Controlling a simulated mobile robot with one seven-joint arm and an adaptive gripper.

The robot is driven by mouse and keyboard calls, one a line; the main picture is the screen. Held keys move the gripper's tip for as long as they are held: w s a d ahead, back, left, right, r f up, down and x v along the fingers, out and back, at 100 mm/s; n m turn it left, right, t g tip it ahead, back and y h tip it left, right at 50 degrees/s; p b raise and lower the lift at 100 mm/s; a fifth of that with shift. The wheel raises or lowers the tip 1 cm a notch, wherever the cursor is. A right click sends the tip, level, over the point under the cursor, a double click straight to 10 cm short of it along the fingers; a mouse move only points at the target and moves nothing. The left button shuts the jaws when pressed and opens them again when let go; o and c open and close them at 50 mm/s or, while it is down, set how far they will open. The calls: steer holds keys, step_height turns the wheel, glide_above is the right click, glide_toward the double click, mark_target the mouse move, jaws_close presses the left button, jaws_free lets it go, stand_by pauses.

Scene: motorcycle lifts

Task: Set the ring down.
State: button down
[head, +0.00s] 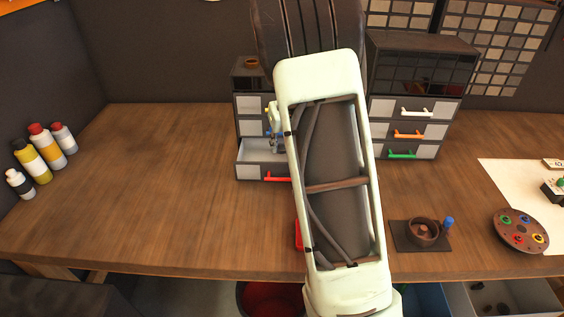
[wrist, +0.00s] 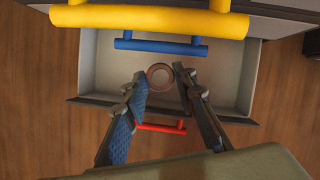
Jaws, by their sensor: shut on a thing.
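The ring (wrist: 160,88) is small, round and brownish, and shows in the wrist view between my fingertips. My gripper (wrist: 160,75) is shut on it, one finger on each side. Ring and fingertips are over the pale inside of an open drawer (wrist: 107,85) with a red handle (wrist: 162,128). I cannot tell whether the ring touches the drawer floor. In the head view the open drawer (head: 255,152) is at the bottom of the left cabinet. My arm hides its right part, most of my gripper and the ring there.
Blue (wrist: 160,47) and yellow (wrist: 150,20) handles sit above the open drawer. A second drawer cabinet (head: 415,130) stands to the right. Several bottles (head: 40,150) stand far left. A dark tray with a round brown dish (head: 424,232) lies at the right.

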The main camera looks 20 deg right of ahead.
step_height(320, 180, down, 7)
steer(key=shift+f, duration=0.15)
steer(key=shift+f, duration=0.1)
stand_by(0.3)
steer(key=c, duration=1.8)
jaws_free()
steer(key=shift+c, duration=0.2)
steer(key=shift+r, duration=0.3)
steer(key=v, duration=1)
steer(key=shift+s+r, duration=0.4)
steer(key=shift+r, duration=0.3)
